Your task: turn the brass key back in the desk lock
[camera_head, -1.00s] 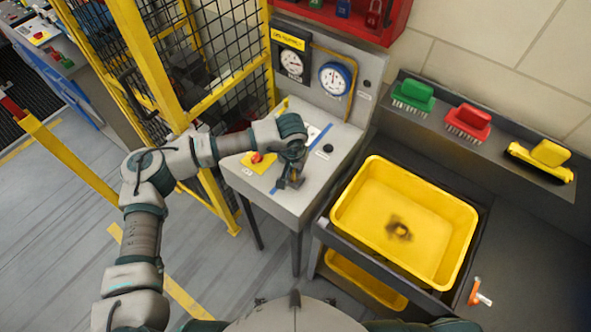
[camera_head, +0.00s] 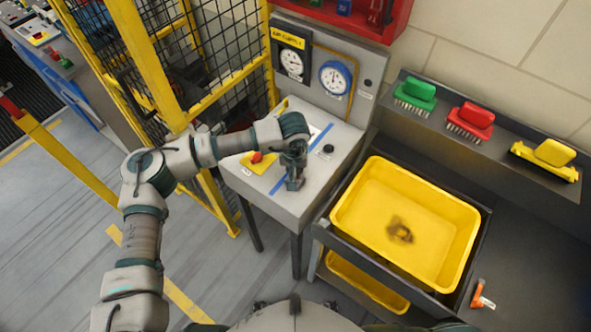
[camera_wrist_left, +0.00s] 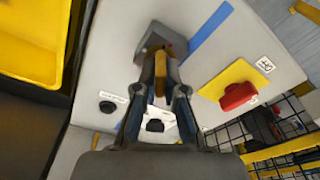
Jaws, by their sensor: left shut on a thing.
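The desk lock is a dark grey block (camera_wrist_left: 153,42) on the light grey desk top, beside a blue stripe. The brass key (camera_wrist_left: 160,72) shows as a narrow yellowish piece between my left fingers, up against the lock block. My left gripper (camera_wrist_left: 160,78) is shut on the key. In the head view my left gripper (camera_head: 294,172) points down at the desk, and the key is hidden there. How far the key is turned cannot be told. My right gripper is not in view.
A red button on a yellow plate (camera_head: 247,164) sits left of the gripper, and a black knob (camera_head: 328,148) right of it. Gauges (camera_head: 335,78) stand on the panel behind. A yellow bin (camera_head: 460,225) is at the right. A yellow mesh fence (camera_head: 235,92) is close to my left arm.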

